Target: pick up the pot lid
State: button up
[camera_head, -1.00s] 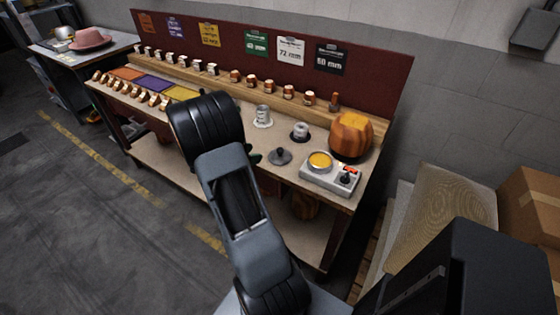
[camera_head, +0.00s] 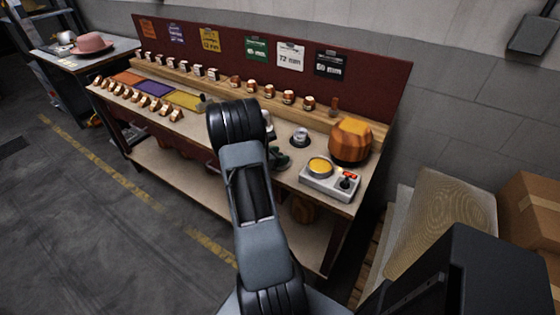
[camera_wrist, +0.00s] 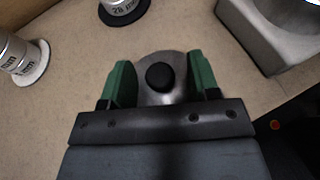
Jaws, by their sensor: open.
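The pot lid is a small grey metal disc (camera_wrist: 151,96) with a round black knob (camera_wrist: 159,77) on top, lying on the workbench in the wrist view. My gripper (camera_wrist: 160,85) is open, with one green finger on each side of the knob and a gap on both sides. The fingers are over the lid, and its near part is hidden behind the gripper body. In the head view my gripper (camera_head: 281,156) is low over the bench and hides most of the lid.
Another, on a white disc (camera_wrist: 26,68), is to the left.

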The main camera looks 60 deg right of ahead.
jog(key=shift+s+d+f, duration=0.1)
jog(key=shift+d+f, duration=0.05)
jog(key=shift+d, duration=0.15)
jog(key=c, duration=1)
